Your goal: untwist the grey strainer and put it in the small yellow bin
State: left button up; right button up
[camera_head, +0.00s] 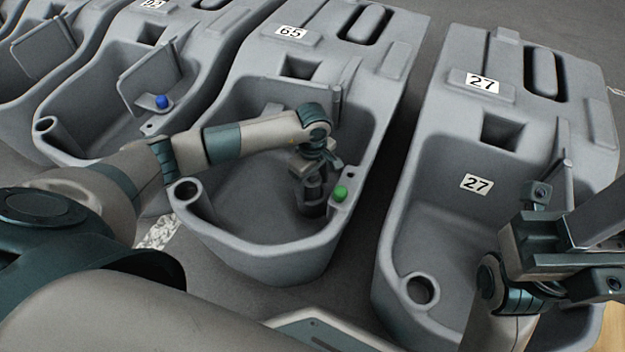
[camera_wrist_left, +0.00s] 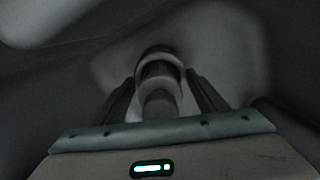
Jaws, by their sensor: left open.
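The grey strainer (camera_wrist_left: 158,72) is a short, ringed cylinder low in the tank marked 65. In the left wrist view it stands between and just beyond the two fingers of my left gripper (camera_wrist_left: 160,98). The fingers are apart, one on each side, and I cannot tell whether they touch it. In the head view my left gripper (camera_head: 312,185) points down into the tank, and the dark strainer (camera_head: 313,209) shows partly below it. My right gripper (camera_head: 545,240) is at the right, over the tank marked 27; its jaws are unclear. I see no small yellow bin.
The tank marked 65 (camera_head: 265,258) has raised walls around my left gripper. A green knob (camera_head: 340,193) sits on its ledge close to the gripper. A blue knob (camera_head: 162,102) is on the tank to the left. The tank marked 27 (camera_head: 400,240) stands to the right across a narrow floor gap.

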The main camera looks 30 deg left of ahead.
pick_arm(q)
jog(key=shift+f, duration=0.15)
jog(key=c, duration=1)
jog(key=shift+c, duration=1.2)
jog(key=shift+n+p, duration=0.45)
jog(key=shift+n, duration=0.25)
jog(key=shift+n+p, duration=0.3)
jog(key=shift+n, duration=0.5)
